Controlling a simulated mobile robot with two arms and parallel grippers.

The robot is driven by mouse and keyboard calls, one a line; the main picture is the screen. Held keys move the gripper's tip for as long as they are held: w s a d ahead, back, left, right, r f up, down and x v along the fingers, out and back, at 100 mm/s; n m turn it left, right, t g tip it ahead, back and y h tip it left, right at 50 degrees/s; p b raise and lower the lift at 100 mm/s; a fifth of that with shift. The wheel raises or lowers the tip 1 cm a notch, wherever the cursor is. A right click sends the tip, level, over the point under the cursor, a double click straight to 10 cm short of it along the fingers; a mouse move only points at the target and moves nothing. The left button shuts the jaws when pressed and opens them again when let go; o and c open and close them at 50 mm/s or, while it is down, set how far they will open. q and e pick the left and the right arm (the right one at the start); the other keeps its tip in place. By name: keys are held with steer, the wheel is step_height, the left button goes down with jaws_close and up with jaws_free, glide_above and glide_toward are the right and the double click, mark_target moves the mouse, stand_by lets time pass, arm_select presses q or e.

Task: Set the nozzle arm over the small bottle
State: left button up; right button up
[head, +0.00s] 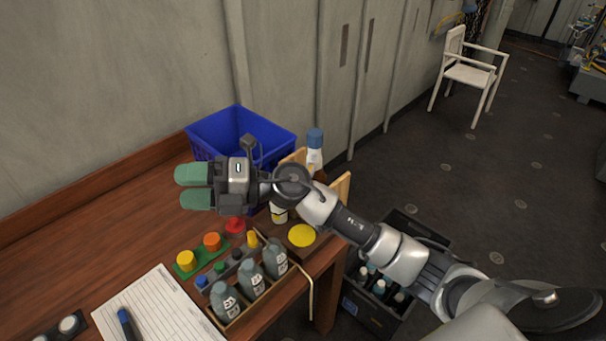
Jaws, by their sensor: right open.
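My right gripper (195,187) reaches in from the right over the wooden table, with its green fingers apart and nothing between them. A bottle with a blue cap (315,140) stands beyond my wrist, its lower part hidden. A small white bottle or jar (279,214) shows partly under my arm, to the right of the fingers. A thin beige bent rod (311,291) runs along the right side of the bottle rack; I cannot tell whether it is the nozzle arm. My left gripper is not in view.
A blue crate (275,128) stands at the back. Several grey bottles (250,279) stand in a rack near coloured knobs (212,241) and a yellow disc (302,235). A notepad (160,309) with a blue marker (125,321) lies in front. A dark crate of bottles (369,315) stands on the floor.

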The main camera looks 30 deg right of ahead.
steer(key=w+d+f+n+g+h, duration=0.4)
steer(key=w+d+f+g+h, duration=0.1)
steer(key=d+h, duration=0.55)
steer(key=w+d+r+m+h, duration=0.1)
steer(key=d+r+m+h, duration=0.15)
steer(key=d+h, duration=0.85)
steer(key=f+y+p, duration=0.1)
steer(key=f, duration=0.1)
steer(key=d+f+y+p, duration=0.1)
steer(key=f, duration=0.2)
steer(key=d+f+y+p, duration=0.1)
steer(key=f, duration=0.2)
steer(key=shift+w+d+f+g, duration=0.15)
steer(key=shift+g, duration=0.25)
steer(key=shift+f+p, duration=0.35)
steer(key=shift+f, duration=0.45)
jaws_close()
